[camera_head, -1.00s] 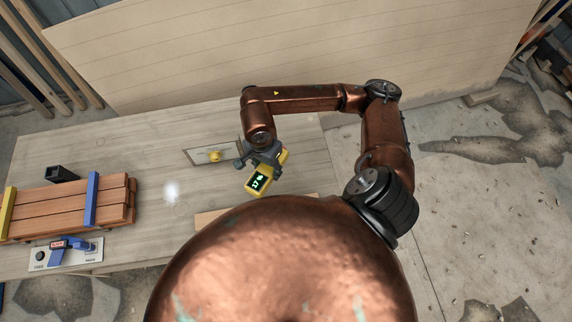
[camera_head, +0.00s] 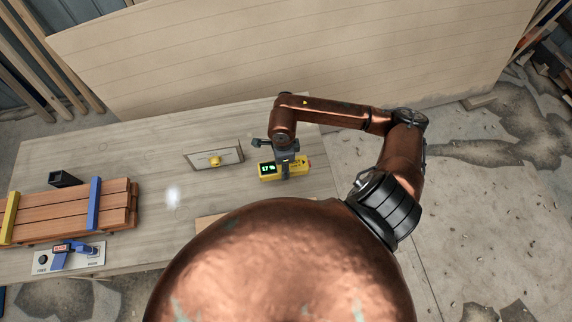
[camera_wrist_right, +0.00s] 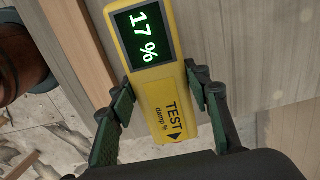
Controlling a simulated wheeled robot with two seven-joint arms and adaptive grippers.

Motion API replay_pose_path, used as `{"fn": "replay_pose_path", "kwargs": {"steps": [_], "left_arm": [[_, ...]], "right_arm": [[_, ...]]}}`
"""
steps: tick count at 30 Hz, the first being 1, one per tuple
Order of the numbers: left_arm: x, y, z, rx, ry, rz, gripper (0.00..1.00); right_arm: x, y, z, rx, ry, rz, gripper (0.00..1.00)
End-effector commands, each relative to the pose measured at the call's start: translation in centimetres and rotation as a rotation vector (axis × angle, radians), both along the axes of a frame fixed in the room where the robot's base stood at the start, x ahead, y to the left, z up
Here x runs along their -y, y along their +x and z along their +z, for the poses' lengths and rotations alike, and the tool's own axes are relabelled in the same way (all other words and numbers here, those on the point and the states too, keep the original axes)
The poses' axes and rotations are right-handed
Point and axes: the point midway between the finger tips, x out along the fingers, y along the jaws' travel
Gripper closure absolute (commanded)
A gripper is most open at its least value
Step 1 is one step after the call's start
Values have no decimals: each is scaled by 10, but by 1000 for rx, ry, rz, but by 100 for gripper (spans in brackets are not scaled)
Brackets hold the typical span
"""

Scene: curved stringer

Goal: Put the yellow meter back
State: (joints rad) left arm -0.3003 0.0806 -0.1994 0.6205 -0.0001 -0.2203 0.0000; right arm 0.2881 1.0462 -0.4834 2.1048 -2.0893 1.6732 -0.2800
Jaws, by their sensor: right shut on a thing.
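The yellow meter (camera_head: 270,170) has a black display with green digits. It is over the right part of the workbench in the head view. In the right wrist view the meter (camera_wrist_right: 158,85) reads 17 % and carries the words TEST damp %. My right gripper (camera_head: 287,168) is shut on the meter, with a finger on each side of its body (camera_wrist_right: 163,95). I cannot tell whether the meter touches the bench. My left gripper is not in view.
The workbench (camera_head: 150,155) holds a framed plate with a yellow knob (camera_head: 214,160), left of the meter. Clamped wooden boards (camera_head: 70,208), a dark square tube (camera_head: 65,178) and a panel with a blue device (camera_head: 70,256) are at the left. Bench surface between them is clear.

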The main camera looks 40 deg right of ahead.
Motion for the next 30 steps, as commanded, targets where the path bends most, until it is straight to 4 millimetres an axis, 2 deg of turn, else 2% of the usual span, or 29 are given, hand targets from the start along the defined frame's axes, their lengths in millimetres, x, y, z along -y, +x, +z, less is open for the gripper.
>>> {"fn": "replay_pose_path", "kwargs": {"steps": [3, 6, 16, 21, 30], "left_arm": [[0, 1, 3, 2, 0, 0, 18], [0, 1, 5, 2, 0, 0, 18], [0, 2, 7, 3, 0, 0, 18], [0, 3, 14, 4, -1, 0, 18], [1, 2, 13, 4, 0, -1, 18]], "right_arm": [[15, 10, -23, -3, 1, -5, 96], [24, 18, -38, -2, 2, -3, 96], [37, 28, -60, -1, 2, 0, 96], [36, 27, -83, -1, 4, -1, 96], [36, 28, -88, 1, 0, 2, 96]]}}
